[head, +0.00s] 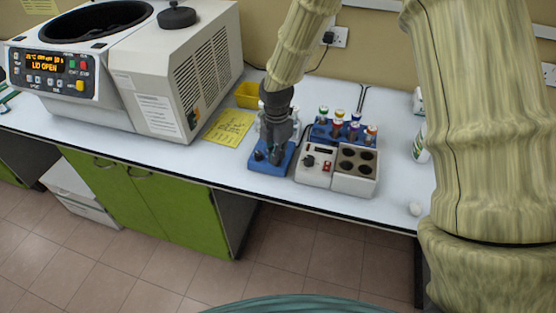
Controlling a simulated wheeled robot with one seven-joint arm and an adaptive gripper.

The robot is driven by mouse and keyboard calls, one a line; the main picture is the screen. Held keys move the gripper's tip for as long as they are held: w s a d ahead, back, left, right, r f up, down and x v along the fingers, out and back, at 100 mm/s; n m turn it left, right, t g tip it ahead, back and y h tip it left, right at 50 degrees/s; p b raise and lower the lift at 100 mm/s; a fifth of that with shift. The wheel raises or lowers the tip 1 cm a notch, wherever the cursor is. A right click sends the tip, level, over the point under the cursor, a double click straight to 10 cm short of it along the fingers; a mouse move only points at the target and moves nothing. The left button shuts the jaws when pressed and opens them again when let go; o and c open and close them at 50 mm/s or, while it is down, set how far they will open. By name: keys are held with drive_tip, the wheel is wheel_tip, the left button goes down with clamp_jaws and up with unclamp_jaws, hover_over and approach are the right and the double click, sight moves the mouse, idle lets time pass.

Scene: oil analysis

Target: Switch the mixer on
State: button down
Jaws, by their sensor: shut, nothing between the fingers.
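The mixer is probably the small blue-based device (262,166) near the front edge of the bench, with a dark knob on its front left. Its upper part is mostly hidden behind my gripper. My gripper (275,153) points down over this device, its fingers shut and empty. The fingertips are close to the device's top, near the knob; I cannot tell whether they touch it. I cannot make out the switch position.
A white block heater (340,168) with round wells stands just right of the device. Behind it is a blue rack (322,132) of capped vials. A large centrifuge (165,75) with "LID OPEN" on its display fills the left. A yellow note (229,127) and yellow tray (247,95) lie between.

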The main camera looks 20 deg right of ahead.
drive_tip(key=shift+f+b, duration=0.3)
drive_tip(key=shift+f, duration=0.6)
idle(0.8)
drive_tip(key=shift+r, duration=0.15)
drive_tip(key=shift+r+p, duration=3)
drive_tip(key=shift+r, duration=0.35)
